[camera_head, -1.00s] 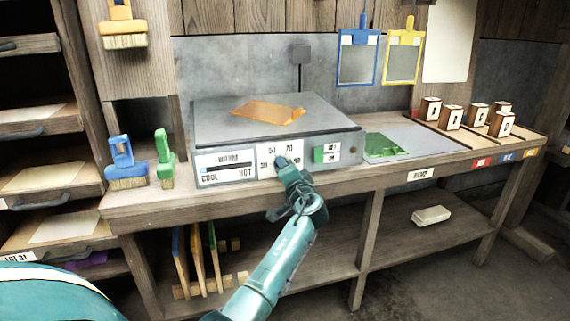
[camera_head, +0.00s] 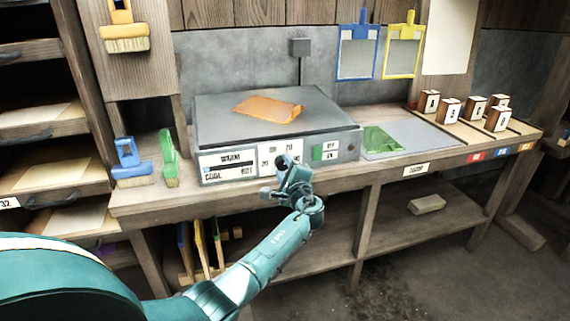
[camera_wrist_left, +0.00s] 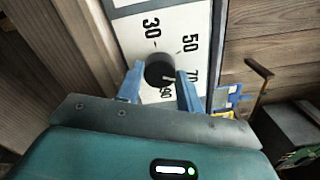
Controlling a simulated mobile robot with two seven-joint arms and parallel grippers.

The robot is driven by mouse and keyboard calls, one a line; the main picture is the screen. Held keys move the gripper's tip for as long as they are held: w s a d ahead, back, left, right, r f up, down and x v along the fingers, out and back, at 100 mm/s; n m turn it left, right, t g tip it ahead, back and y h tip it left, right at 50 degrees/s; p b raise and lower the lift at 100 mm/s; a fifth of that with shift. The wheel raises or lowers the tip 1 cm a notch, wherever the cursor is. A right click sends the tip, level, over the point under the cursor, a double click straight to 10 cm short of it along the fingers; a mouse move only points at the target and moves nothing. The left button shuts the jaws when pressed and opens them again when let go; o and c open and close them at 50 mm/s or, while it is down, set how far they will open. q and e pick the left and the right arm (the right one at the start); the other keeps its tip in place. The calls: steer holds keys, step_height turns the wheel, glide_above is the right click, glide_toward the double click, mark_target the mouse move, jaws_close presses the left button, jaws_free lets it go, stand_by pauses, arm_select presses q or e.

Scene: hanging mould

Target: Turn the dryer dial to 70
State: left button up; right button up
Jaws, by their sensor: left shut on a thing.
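The dryer (camera_head: 280,125) is a grey flat-topped box on the bench, with an orange sheet (camera_head: 268,108) on top. Its white dial plate (camera_head: 266,158) is partly covered by my left gripper (camera_head: 284,178) in the head view. In the left wrist view the black round dial knob (camera_wrist_left: 159,68) sits between the blue fingertips of my left gripper (camera_wrist_left: 160,82), which is shut on it. The numbers 30, 50, 70 and 90 show around the knob, with 70 and 90 partly hidden. A pale mark shows at the knob's lower right; its exact reading is unclear.
Left of the dryer stand a blue brush (camera_head: 130,163) and a green brush (camera_head: 168,160). Right of it are a green sheet (camera_head: 381,140) and several small labelled blocks (camera_head: 449,110). A lower shelf (camera_head: 400,225) runs below the bench.

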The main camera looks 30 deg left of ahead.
arm_select(q)
steer(key=shift+r+m, duration=0.15)
steer(key=shift+m, duration=0.35)
arm_select(e)
steer(key=shift+a+f, duration=0.15)
steer(key=shift+a, duration=0.05)
arm_select(q)
steer(key=shift+p, duration=0.3)
arm_select(e)
steer(key=shift+w+f, duration=0.1)
steer(key=shift+f, duration=0.05)
arm_select(q)
steer(key=o, duration=1)
steer(key=shift+d, duration=0.1)
